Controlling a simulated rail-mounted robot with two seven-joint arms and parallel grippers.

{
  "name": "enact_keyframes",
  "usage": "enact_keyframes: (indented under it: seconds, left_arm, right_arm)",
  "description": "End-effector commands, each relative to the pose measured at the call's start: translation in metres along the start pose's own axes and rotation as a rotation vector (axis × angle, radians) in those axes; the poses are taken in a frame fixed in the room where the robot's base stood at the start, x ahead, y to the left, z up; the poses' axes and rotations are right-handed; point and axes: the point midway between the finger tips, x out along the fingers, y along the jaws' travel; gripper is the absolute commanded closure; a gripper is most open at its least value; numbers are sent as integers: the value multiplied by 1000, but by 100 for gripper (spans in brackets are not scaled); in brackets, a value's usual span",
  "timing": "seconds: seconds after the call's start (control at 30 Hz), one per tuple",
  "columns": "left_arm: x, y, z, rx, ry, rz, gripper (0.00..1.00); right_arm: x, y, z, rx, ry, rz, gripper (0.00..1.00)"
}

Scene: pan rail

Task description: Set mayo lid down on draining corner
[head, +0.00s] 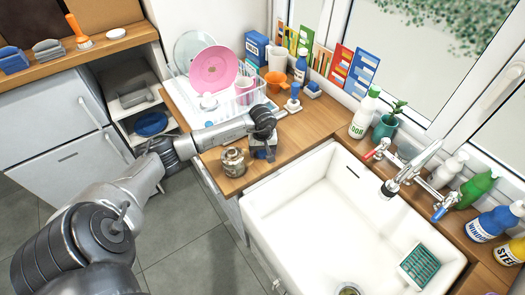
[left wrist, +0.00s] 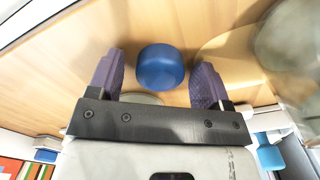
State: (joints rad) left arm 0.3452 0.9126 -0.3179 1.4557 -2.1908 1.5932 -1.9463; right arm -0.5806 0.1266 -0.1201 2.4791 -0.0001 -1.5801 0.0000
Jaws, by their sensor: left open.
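A round blue lid (left wrist: 160,66), which looks like the mayo lid, shows in the left wrist view on the wooden counter. It lies between and slightly beyond the two purple fingers of my left gripper (left wrist: 158,82), with a gap on each side. My left gripper is open and empty. In the head view, my left gripper (head: 263,143) is low over the wooden counter corner left of the sink, and a bit of blue shows beneath it. A pale round shape below the lid is partly hidden by the gripper bar. My right gripper is not in view.
A glass-like pot (head: 234,162) stands just left of the gripper. A dish rack (head: 245,108) with a pink plate (head: 213,69) is behind. The white sink (head: 330,215) is on the right. An orange cup (head: 276,82) and blue-topped bottles stand near the window.

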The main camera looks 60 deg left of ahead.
Motion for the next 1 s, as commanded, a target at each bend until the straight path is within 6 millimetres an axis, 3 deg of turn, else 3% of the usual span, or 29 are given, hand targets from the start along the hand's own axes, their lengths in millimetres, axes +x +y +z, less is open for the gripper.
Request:
enact_keyframes:
  seconds: [0.33,0.8,1.0]
  left_arm:
    - [-9,0,-1,1,2,1,28]
    - [-92,0,-1,1,3,1,28]
    - [-114,0,0,1,1,0,28]
  right_arm:
    - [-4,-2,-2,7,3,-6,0]
    - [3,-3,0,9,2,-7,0]
    - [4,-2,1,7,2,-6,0]
